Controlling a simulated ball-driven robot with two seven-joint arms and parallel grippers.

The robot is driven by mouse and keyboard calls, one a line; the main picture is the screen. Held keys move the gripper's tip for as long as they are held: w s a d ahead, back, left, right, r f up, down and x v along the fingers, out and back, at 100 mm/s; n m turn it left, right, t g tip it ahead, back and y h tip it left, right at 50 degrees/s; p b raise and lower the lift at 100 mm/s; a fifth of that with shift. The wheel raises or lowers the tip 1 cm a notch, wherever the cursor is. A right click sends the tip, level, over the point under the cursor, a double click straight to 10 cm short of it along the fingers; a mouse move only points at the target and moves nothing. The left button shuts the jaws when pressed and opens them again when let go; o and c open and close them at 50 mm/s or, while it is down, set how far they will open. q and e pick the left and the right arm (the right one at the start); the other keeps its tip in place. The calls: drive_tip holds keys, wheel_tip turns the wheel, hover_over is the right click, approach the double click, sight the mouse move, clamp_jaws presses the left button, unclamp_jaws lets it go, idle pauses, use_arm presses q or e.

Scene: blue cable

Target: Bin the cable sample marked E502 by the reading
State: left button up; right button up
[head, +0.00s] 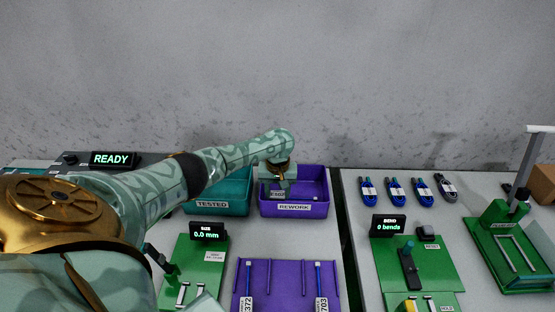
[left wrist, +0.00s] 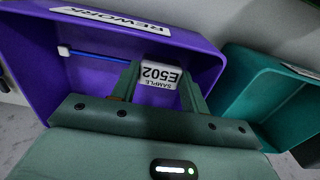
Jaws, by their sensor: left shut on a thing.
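My left gripper (head: 278,187) reaches into the purple REWORK bin (head: 294,208) and is shut on the cable sample marked E502. The white tag (left wrist: 160,74) reads SAMPLE E502, upside down, between the fingers in the left wrist view. The thin blue cable (left wrist: 100,55) runs left from it to a white end, inside the bin's walls. Whether it touches the bin floor I cannot tell. The teal TESTED bin (head: 222,209) stands beside it on the left. The SIZE display (head: 208,232) reads 0.0 mm and the BEND display (head: 389,226) reads 0 bends. My right gripper does not show.
A purple rack (head: 285,285) holds samples tagged 372 and 703. Green fixtures stand at the front left (head: 205,262) and right (head: 430,262). Several coiled blue cables (head: 395,190) lie on the right table. A READY display (head: 112,159) stands at the back left. A gap separates the tables.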

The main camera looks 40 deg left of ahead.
use_arm(q)
drive_tip(key=shift+f+b, duration=0.6)
drive_tip(key=shift+f, duration=0.95)
idle(0.8)
drive_tip(key=o, duration=1.1)
wheel_tip(320, 180, up, 6)
drive_tip(key=p, duration=0.5)
drive_tip(key=shift+f, duration=0.15)
wheel_tip(320, 180, up, 6)
drive_tip(key=p, duration=0.6)
drive_tip(key=shift+r+p, duration=0.25)
drive_tip(key=shift+p, duration=0.15)
